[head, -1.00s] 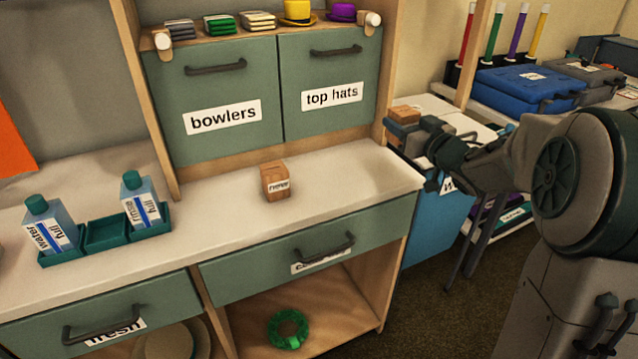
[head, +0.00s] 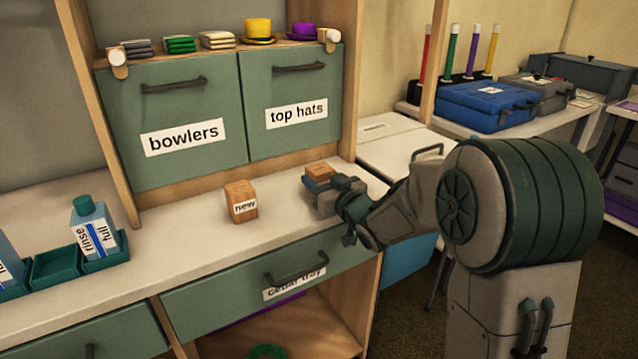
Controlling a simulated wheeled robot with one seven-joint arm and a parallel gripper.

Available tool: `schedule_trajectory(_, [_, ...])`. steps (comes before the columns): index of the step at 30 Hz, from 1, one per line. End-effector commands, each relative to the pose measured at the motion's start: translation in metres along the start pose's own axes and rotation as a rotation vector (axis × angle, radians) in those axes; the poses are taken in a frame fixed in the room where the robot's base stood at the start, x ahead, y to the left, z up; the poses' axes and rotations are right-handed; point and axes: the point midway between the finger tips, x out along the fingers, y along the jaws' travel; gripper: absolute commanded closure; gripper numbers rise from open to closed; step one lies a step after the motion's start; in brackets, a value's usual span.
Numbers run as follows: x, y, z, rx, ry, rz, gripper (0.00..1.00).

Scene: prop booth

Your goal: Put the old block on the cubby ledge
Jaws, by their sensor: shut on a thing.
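My gripper (head: 322,186) is shut on a plain wooden block (head: 319,169) at the right end of the pale counter (head: 285,228). Only the block's top and a bit of its upper side show, the jaws hide the rest, and no label on it is visible. I cannot tell whether it touches the counter. A second wooden block (head: 241,203), labelled "new", stands upright on the counter to the left, apart from my gripper. Below the drawer is an open wooden cubby (head: 290,335), partly cut off by the frame.
Green doors marked "bowlers" (head: 178,120) and "top hats" (head: 296,108) stand behind the counter. A teal bottle tray (head: 55,268) holds a rinse bottle (head: 93,228) at left. A drawer handle (head: 297,268) juts out in front. White cases (head: 385,150) stand to the right.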

Motion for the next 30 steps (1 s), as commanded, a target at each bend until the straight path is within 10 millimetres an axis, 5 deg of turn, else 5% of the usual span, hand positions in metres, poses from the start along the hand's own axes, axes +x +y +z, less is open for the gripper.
schedule_trajectory(10, [0.000,0.000,0.004,0.000,0.002,-0.001,0.77])
schedule_trajectory(11, [0.000,0.000,0.002,0.000,0.001,-0.001,0.45])
schedule_trajectory(13, [0.000,0.000,0.002,0.000,0.001,-0.001,0.31])
schedule_trajectory(24, [0.000,0.000,-0.003,0.000,0.001,-0.001,0.31])
schedule_trajectory(30, [-0.033,0.001,-0.003,0.000,-0.001,0.003,0.31])
